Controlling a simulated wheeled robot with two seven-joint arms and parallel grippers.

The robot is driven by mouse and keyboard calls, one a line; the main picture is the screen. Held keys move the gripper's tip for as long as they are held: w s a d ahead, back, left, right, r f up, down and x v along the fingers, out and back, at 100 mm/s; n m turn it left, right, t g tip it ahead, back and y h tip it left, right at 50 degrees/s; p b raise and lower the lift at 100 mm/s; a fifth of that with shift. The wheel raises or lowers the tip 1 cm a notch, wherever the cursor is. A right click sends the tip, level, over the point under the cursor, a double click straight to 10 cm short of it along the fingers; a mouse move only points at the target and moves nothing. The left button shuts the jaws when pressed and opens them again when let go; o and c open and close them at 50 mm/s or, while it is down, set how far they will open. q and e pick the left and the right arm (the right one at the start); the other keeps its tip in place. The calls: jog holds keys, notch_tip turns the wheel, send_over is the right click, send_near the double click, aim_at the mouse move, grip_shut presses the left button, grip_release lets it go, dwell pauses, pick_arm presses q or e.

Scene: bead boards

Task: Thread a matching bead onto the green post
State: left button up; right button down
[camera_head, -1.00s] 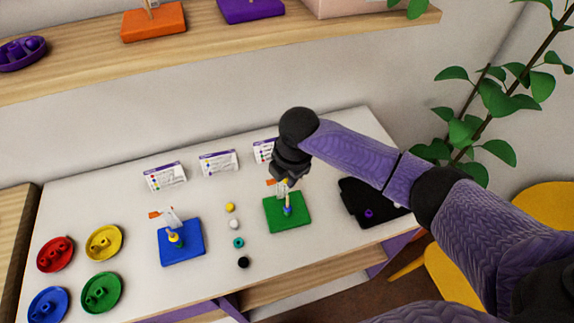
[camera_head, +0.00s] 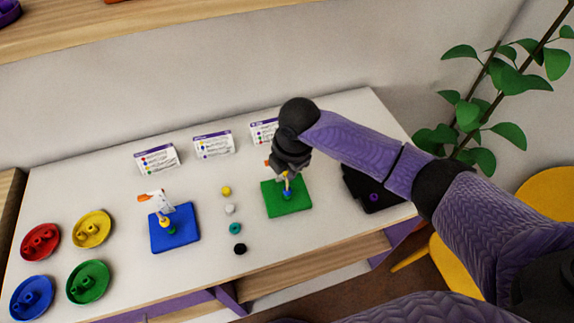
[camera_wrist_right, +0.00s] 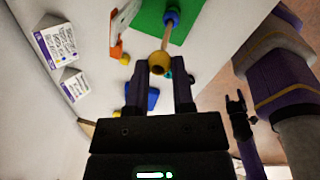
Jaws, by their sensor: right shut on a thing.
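The green board (camera_head: 299,206) lies on the table with a thin wooden post (camera_wrist_right: 165,37) rising from it. A blue bead (camera_head: 287,195) sits low on that post and also shows in the right wrist view (camera_wrist_right: 171,17). My right gripper (camera_head: 288,172) is over the green board, its fingers shut on a yellow bead (camera_wrist_right: 159,63). The yellow bead is at the post's upper end; I cannot tell how far it is around the post. A black gripper-like shape (camera_wrist_right: 238,108), apparently my left gripper, is at the right wrist view's right side; its jaws are unclear.
Loose yellow (camera_head: 226,190), white (camera_head: 230,209), teal (camera_head: 235,228) and black (camera_head: 240,249) beads lie left of the green board. A blue board (camera_head: 186,240) with beads, several coloured dishes (camera_head: 105,220), cards (camera_head: 213,144) and a black tray (camera_head: 358,200) share the table.

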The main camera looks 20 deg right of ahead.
pick_arm(q)
jog(key=shift+w+d+f, duration=0.1)
jog(key=shift+d, duration=0.3)
pick_arm(e)
jog(key=shift+f, duration=0.35)
pick_arm(q)
jog(key=shift+a+f, duration=0.1)
pick_arm(e)
jog(key=shift+f, duration=0.3)
pick_arm(q)
jog(key=shift+a, duration=0.1)
jog(key=shift+a, duration=0.25)
jog(key=shift+f+b, duration=0.1)
jog(key=shift+b, duration=0.25)
pick_arm(e)
jog(key=shift+f, duration=0.2)
pick_arm(q)
jog(key=shift+d+f+b, duration=0.45)
pick_arm(e)
jog(key=shift+f, duration=0.85)
jog(key=shift+c, duration=2)
grip_release()
pick_arm(q)
jog(key=shift+a, duration=0.45)
